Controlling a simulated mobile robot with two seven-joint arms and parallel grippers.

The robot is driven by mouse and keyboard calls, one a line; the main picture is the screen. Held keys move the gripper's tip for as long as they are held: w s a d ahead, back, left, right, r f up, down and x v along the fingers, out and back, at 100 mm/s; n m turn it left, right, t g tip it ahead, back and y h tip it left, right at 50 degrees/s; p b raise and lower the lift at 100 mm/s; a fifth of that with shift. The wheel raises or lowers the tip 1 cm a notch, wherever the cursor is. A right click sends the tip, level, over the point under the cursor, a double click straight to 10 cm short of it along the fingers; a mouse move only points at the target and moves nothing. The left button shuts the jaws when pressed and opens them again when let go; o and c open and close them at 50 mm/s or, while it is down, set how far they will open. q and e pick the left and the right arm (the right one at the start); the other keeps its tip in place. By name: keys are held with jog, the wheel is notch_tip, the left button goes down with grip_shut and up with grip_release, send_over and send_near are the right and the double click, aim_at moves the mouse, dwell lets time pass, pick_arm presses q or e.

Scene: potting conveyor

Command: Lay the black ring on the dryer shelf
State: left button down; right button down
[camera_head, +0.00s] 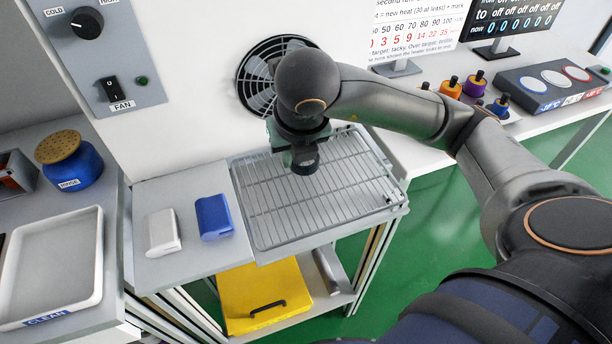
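The dryer shelf is a silver wire rack (265,205) in a shallow metal frame, below the fan grille. My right arm comes in from the right, and its gripper (304,165) points down over the back middle of the rack. A dark rounded shape shows at the gripper's lower end. I cannot tell whether it is the black ring or the fingers, nor whether it touches the wires. The arm's wrist hides the finger opening. I see no clear black ring elsewhere. My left gripper is out of view.
A white block (162,232) and a blue block (213,217) lie left of the rack. A round fan grille (258,78) is in the wall behind. A white tray (88,235) and blue jar (78,168) stand at left. A yellow box (265,290) is below.

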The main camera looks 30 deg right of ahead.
jog(key=shift+w+d+f+b, duration=0.1)
jog(key=shift+d+f+b, duration=0.1)
jog(key=shift+d+f, duration=0.35)
jog(key=shift+w+d+f+b, duration=0.1)
jog(key=shift+d+f+b, duration=0.2)
jog(key=shift+f, duration=0.4)
jog(key=shift+d+f, duration=0.2)
jog(key=shift+d, duration=0.1)
jog(key=shift+d+f, duration=0.15)
jog(key=shift+f, duration=0.05)
jog(key=f, duration=0.3)
jog(key=shift+d+f, duration=0.2)
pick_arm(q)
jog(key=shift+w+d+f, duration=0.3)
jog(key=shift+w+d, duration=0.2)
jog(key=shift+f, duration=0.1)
pick_arm(e)
jog(key=c, duration=1)
grip_release()
